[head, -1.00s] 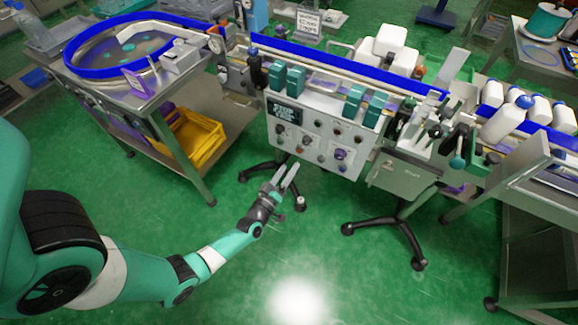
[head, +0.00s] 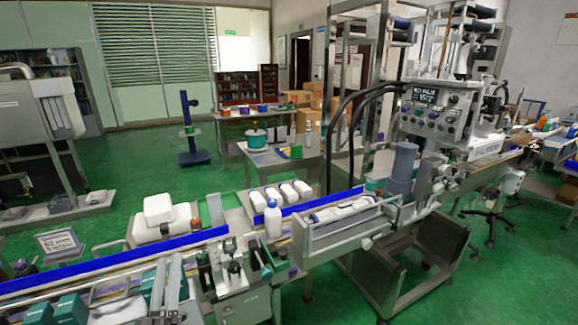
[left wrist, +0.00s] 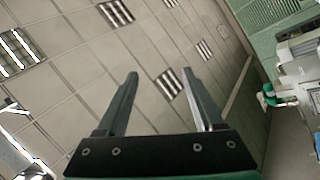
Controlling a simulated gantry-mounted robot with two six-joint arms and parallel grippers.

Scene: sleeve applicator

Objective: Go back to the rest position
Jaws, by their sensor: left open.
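My left gripper (head: 168,262) shows at the bottom of the head view, left of centre, with its two grey fingers pointing up in front of the conveyor line. In the left wrist view the same gripper (left wrist: 160,76) has its two fingers wide apart with nothing between them. Behind them is the tiled ceiling. My right gripper is in neither view.
A conveyor with blue rails (head: 120,258) runs across the front. A white bottle (head: 272,219) stands on the line. The sleeve machine with its control panel (head: 430,110) is at the right. Green floor (head: 130,160) is open at the left.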

